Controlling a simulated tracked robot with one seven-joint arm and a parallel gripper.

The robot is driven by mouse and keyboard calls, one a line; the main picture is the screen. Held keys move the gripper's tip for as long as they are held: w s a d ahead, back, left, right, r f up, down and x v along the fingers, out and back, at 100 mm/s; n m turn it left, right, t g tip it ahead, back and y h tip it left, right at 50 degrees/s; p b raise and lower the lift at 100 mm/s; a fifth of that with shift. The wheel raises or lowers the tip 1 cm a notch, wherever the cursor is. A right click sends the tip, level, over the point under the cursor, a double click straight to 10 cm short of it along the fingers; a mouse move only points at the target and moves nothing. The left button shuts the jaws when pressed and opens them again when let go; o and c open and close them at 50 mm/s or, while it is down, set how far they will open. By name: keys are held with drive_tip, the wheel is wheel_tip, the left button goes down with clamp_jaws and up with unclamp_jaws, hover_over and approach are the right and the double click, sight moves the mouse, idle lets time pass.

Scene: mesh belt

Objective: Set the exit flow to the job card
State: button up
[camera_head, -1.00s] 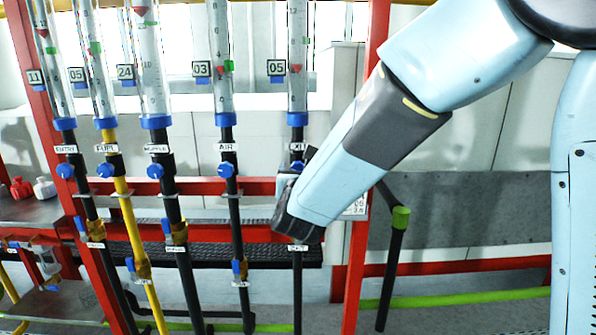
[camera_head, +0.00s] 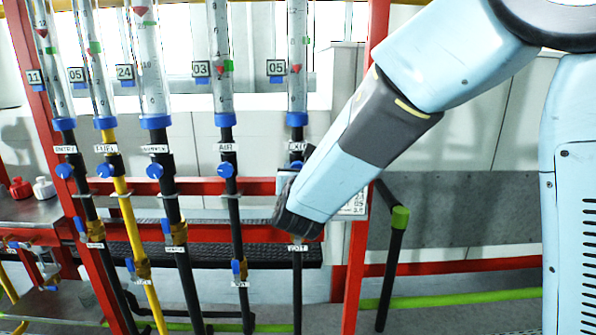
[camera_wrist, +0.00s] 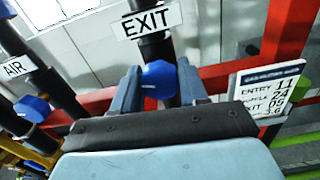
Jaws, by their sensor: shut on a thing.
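My gripper (camera_wrist: 160,78) is shut on the blue exit knob (camera_wrist: 158,82), one finger at each side, just below the EXIT label (camera_wrist: 147,23). In the head view my wrist hides this knob. The exit flow tube (camera_head: 297,95) stands above it, with a red mark low in the tube, a green mark higher up and a tag reading 05 (camera_head: 277,68). The job card (camera_wrist: 272,88) hangs to the right on the red frame.
The air tube (camera_head: 221,70) with its blue knob (camera_head: 228,170) stands left of the exit line. Several more tubes stand further left. A red upright (camera_head: 368,130) runs just behind my arm. A black pipe with a green cap (camera_head: 400,217) is right of it.

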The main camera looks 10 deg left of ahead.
drive_tip(key=shift+c, duration=0.5)
drive_tip(key=shift+m, duration=0.3)
drive_tip(key=o, duration=1.1)
drive_tip(key=shift+c, duration=0.2)
drive_tip(key=shift+s, duration=0.1)
drive_tip(key=v, duration=1.3)
drive_tip(key=shift+s, duration=0.3)
